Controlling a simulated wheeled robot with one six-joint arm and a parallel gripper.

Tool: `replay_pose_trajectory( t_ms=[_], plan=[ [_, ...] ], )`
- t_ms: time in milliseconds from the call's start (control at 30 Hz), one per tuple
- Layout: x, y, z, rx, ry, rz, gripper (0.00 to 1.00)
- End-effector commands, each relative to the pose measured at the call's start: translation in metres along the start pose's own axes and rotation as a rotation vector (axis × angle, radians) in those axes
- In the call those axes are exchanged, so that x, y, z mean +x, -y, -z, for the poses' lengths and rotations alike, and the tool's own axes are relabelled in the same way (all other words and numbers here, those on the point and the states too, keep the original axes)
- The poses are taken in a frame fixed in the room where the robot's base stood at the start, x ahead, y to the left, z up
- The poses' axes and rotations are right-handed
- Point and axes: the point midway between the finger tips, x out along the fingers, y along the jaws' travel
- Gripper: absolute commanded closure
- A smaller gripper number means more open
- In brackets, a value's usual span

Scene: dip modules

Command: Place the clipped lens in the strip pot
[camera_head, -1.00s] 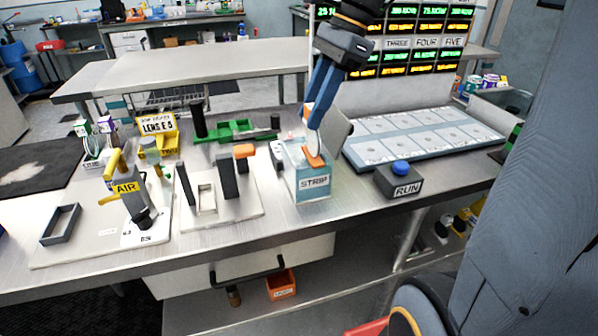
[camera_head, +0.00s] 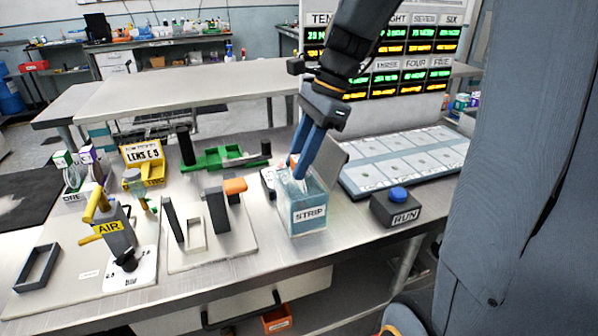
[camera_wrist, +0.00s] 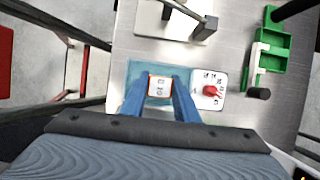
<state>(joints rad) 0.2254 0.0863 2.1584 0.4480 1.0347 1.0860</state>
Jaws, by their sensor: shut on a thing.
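The strip pot (camera_head: 309,214) is a clear blue-tinted box with a STRIP label, standing upright on the steel bench. My gripper (camera_head: 302,172), with blue fingers, reaches down from above, its tips at the pot's mouth. It is shut on the clipped lens; a bit of its orange clip (camera_head: 293,160) shows beside the fingers. In the wrist view, the clip's white, orange-edged top (camera_wrist: 159,86) sits between the fingertips, over the pale blue pot (camera_wrist: 142,68). The lens itself is mostly hidden, and I cannot tell its depth in the pot.
A RUN button box (camera_head: 397,207) stands right of the pot. A panel of labelled cells (camera_head: 405,160) lies behind it. A slotted stand (camera_head: 212,235) and an AIR-labelled tool (camera_head: 113,230) are to the left. A green fixture (camera_head: 225,160) lies behind.

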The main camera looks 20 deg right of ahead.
Motion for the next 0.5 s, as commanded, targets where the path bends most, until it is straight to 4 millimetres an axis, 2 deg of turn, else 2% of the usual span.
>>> replay_pose_trajectory(
  t_ms=[200, 500],
  plan=[
    [0.027, -0.001, 0.011, 0.002, 0.000, -0.003, 1.00],
    [0.029, 0.000, 0.012, 0.001, 0.000, -0.001, 1.00]
  ],
)
